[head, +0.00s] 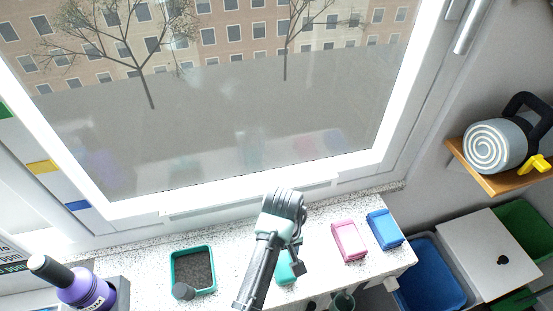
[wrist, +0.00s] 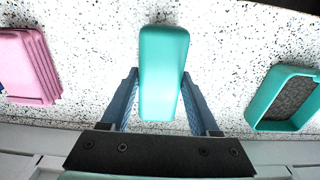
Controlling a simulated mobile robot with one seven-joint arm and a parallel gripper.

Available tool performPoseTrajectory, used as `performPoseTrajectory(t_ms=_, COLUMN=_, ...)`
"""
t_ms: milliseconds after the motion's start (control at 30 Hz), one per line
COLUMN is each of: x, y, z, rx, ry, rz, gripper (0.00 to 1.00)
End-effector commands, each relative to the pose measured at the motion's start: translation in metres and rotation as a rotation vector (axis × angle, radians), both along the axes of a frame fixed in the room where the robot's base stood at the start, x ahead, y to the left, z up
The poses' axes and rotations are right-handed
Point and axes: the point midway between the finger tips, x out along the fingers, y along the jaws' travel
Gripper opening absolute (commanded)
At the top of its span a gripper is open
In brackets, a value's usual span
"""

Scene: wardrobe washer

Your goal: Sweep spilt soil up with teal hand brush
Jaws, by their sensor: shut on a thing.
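The teal hand brush (wrist: 164,60) shows in the wrist view as a smooth, rounded teal block. My gripper (wrist: 160,80) is shut on it, with one blue-grey finger on each side. In the head view my gripper (head: 294,266) is over the right-middle of the speckled sill, and part of the brush (head: 285,274) shows beside it, partly hidden by my arm. Bristles are not visible. Dark soil (head: 195,267) lies inside a teal-rimmed tray (head: 171,272) left of my gripper; the tray is at the right in the wrist view (wrist: 262,100). I cannot make out loose soil on the sill.
A pink block (head: 350,241) and a blue block (head: 384,229) stand right of my gripper. The window (head: 230,120) is behind. Bare sill (head: 232,257) separates tray and gripper.

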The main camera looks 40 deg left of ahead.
Motion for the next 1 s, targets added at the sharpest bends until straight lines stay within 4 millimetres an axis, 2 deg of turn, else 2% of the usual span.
performPoseTrajectory(t_ms=167, x=-0.01, y=0.005, z=0.001, rx=-0.005, ry=0.004, rz=0.002, gripper=0.17)
performPoseTrajectory(t_ms=433, x=-0.041, y=0.03, z=0.001, rx=-0.004, ry=0.004, rz=0.002, gripper=0.17)
performPoseTrajectory(t_ms=833, x=-0.047, y=0.035, z=-0.001, rx=-0.002, ry=0.003, rz=0.001, gripper=0.17)
performPoseTrajectory(t_ms=1000, x=-0.064, y=0.047, z=0.002, rx=-0.005, ry=0.005, rz=0.006, gripper=0.17)
